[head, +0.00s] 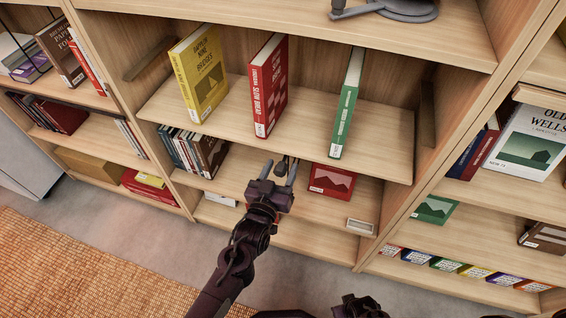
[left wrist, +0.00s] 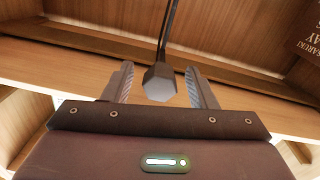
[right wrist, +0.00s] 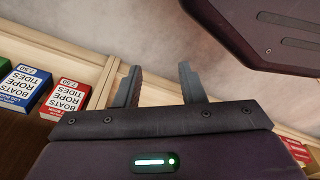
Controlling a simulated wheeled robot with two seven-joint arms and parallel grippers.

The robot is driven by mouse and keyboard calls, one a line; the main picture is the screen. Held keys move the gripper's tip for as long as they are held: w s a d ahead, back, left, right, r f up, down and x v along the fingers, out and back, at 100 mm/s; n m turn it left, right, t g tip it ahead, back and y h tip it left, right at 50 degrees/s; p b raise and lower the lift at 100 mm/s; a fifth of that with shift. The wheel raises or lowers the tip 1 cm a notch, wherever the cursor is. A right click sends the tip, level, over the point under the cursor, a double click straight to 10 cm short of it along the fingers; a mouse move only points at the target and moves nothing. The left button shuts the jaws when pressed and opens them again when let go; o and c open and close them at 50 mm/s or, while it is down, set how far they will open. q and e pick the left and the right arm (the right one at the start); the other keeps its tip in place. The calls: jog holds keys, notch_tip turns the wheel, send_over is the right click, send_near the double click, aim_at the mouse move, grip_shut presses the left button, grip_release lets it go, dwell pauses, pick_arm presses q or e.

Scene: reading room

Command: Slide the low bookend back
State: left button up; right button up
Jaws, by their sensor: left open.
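The low bookend (left wrist: 159,84) shows in the left wrist view as a thin dark upright piece with a grey many-sided knob at its near end. The knob is between the two fingers of my left gripper (left wrist: 159,69), with a visible gap on each side. In the head view my left gripper (head: 279,170) is open at the lower shelf, and a small dark part of the bookend (head: 284,161) shows by its fingertips. The rest is hidden. My right gripper (right wrist: 160,67) is open and empty in the right wrist view, away from the bookend.
A red book (head: 331,181) lies right of my left gripper on the lower shelf. Leaning books (head: 195,150) stand to its left. The shelf above (head: 305,125) holds yellow, red and green books. Small coloured boxes (right wrist: 66,97) are near my right gripper.

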pick_arm(q)
jog(key=v, duration=0.5)
jog(key=shift+s, duration=0.25)
pick_arm(e)
jog(key=shift+s+d+f, duration=0.15)
jog(key=shift+s+f, duration=0.15)
jog(key=shift+s, duration=0.25)
